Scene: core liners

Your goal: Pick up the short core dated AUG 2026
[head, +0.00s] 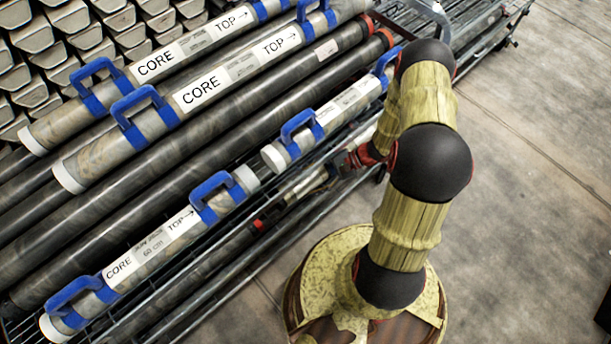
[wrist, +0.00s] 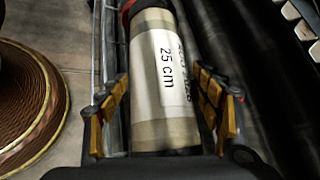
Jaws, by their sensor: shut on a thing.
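A short pale core (wrist: 150,45) with a red end fills the middle of the wrist view. Its white label reads "25 cm"; more print at the label's right edge is too blurred to read surely. My gripper (wrist: 163,90) has its yellow-padded fingers on both sides of this core and is shut on it. In the head view my gripper (head: 345,162) is small and partly hidden by my arm, at the rack's right edge. A short tube, apparently the same core (head: 310,184), runs from it toward the lower left, low beside the rack.
Longer cores with blue handles lie on the wire rack, among them a 60 cm core (head: 165,238) and another short one (head: 330,112). Dark pipes (head: 130,170) lie between them. Stacked trays (head: 60,50) stand behind.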

